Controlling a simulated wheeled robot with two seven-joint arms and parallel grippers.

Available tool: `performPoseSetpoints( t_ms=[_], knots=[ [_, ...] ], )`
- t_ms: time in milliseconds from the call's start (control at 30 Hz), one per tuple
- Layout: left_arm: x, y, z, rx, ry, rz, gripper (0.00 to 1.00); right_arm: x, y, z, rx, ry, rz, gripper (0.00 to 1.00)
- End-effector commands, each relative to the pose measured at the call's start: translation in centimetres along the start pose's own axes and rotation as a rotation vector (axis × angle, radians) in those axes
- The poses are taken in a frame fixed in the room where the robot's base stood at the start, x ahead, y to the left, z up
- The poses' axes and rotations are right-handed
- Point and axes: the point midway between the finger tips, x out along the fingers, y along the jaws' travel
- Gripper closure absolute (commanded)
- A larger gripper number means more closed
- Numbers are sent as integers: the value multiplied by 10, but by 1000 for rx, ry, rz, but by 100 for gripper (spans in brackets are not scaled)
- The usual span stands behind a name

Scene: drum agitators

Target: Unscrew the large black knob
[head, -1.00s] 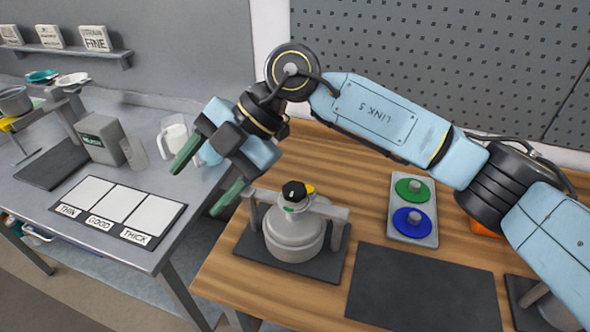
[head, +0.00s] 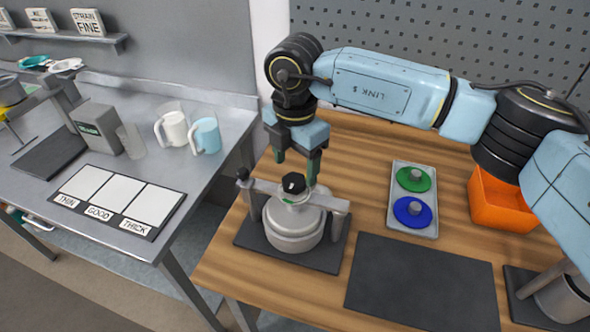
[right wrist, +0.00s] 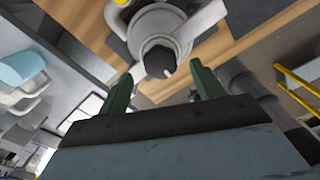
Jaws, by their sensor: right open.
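A smaller dark knob (head: 242,174) stands on the frame's left post. My right gripper (head: 296,172) points down just above and behind the black knob, with its green fingers apart and empty. In the right wrist view the black knob (right wrist: 158,60) lies beyond the open fingertips, roughly centred between them. It bears a white mark. My left gripper is not in view.
A tray (head: 426,228) with a green disc (head: 413,180) and a blue disc (head: 412,211) lies to the right. Beyond it is an orange bin (head: 500,204). A bare dark mat (head: 420,285) lies in front. A side table at left holds mugs (head: 207,136) and a labelled card (head: 117,201).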

Motion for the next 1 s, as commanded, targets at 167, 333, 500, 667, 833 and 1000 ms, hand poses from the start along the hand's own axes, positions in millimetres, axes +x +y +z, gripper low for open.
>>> performPoseSetpoints(
  t_ms=[167, 333, 500, 667, 833, 1000],
  knots=[
    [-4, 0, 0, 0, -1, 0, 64, 24, 0, 0, 0, 2, -1, 33],
    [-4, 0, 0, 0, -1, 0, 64, 33, 0, 0, 0, 0, 0, 33],
    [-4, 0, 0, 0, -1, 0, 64, 34, 0, 0, -1, 0, 1, 33],
    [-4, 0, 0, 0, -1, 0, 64, 34, 0, 0, -1, 1, 1, 42],
    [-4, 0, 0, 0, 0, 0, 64, 34, 0, 0, -1, 1, 1, 65],
    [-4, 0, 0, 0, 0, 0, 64, 33, 0, 0, -1, 1, 1, 78]
  ],
)
